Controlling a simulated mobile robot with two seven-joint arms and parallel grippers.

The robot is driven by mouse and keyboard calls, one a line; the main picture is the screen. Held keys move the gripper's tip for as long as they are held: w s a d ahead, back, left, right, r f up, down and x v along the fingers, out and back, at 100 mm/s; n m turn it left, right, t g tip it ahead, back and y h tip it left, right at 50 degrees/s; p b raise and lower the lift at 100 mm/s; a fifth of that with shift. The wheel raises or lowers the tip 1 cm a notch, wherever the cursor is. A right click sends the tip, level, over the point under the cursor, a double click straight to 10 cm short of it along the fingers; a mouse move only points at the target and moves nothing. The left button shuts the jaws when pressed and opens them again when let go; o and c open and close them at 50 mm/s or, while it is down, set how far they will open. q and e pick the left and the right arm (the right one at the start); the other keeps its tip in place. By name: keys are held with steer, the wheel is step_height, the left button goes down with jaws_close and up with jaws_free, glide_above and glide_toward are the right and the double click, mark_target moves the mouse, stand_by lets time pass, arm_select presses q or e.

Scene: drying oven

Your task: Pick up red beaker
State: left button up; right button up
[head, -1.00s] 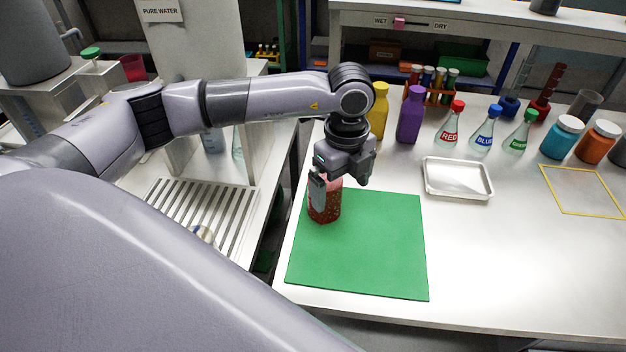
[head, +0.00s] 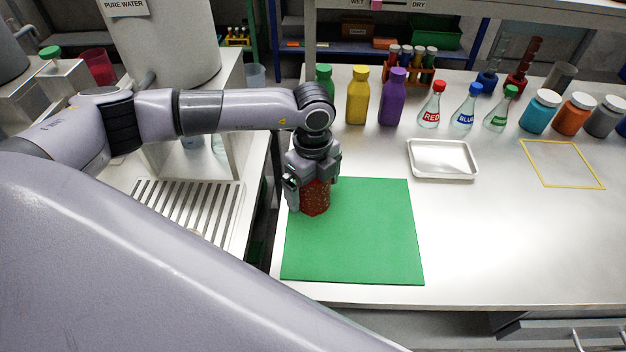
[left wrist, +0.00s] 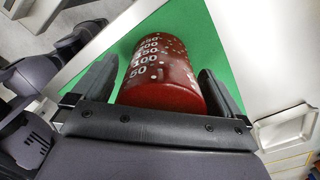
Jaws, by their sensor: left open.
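The red beaker (head: 316,198) stands upright on the green mat (head: 360,245), near the mat's upper left corner. My left gripper (head: 308,192) is at the beaker from above, pointing down, and hides its upper part in the head view. In the left wrist view the red beaker (left wrist: 163,75) with white volume marks lies between the two dark fingers of my left gripper (left wrist: 158,95). The fingers are open, one on each side, with green showing between each finger and the beaker. My right gripper is not in view.
A white tray (head: 443,160) lies right of the mat. Bottles in yellow (head: 357,97) and purple (head: 394,99) stand behind, with labelled flasks (head: 431,107) to their right. A ribbed drain rack (head: 188,210) is on the left bench.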

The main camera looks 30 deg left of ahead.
arm_select(q)
steer(key=shift+f, duration=0.45)
steer(key=c, duration=1.1)
steer(key=shift+r, duration=0.15)
